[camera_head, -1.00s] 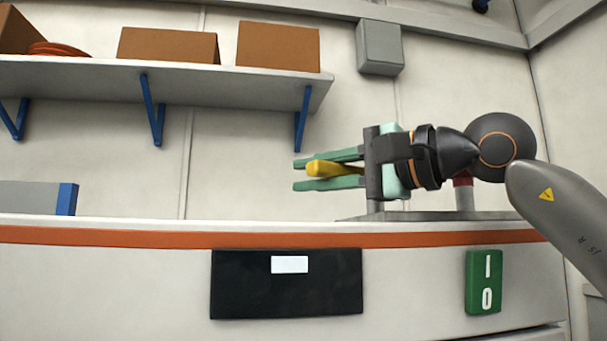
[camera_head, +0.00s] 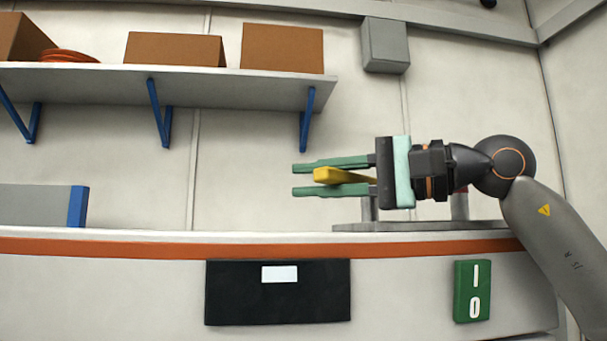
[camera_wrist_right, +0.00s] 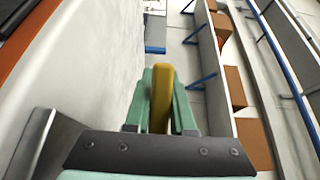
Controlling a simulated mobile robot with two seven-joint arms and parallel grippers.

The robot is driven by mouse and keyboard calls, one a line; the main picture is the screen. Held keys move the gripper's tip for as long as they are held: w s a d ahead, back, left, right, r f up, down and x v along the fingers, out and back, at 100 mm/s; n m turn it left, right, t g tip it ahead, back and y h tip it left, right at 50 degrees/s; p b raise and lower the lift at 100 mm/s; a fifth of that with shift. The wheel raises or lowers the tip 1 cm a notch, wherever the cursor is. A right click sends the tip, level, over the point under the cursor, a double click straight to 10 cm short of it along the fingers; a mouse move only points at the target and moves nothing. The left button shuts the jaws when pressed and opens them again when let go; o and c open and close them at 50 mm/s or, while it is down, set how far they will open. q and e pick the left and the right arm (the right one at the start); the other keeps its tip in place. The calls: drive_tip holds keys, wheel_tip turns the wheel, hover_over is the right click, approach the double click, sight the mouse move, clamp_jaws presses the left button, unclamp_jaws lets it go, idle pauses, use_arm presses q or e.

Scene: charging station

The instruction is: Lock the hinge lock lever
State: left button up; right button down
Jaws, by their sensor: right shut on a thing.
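The yellow lever (camera_head: 335,176) lies roughly level above the counter's back edge, its free end toward the left. My right gripper (camera_head: 297,180) is shut on the lever, with one green finger above it and one below. In the right wrist view the lever (camera_wrist_right: 161,92) stands between the green fingers. A grey base plate with posts (camera_head: 420,226) sits on the counter below the gripper. The lever's hinge end is hidden behind my gripper. My left gripper is not in view.
A wall shelf (camera_head: 240,91) with brown boxes and blue brackets is at upper left. A grey wall box (camera_head: 384,46) is above the gripper.

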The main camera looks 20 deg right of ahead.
drive_tip(key=shift+s, duration=0.15)
idle(0.5)
drive_tip(key=c, duration=0.8)
unclamp_jaws()
drive_tip(key=shift+o, duration=0.2)
drive_tip(key=shift+s+d, duration=0.1)
drive_tip(key=b+v, duration=0.1)
drive_tip(key=v, duration=1.1)
drive_tip(key=shift+d+b, duration=0.25)
drive_tip(key=shift+b, duration=0.15)
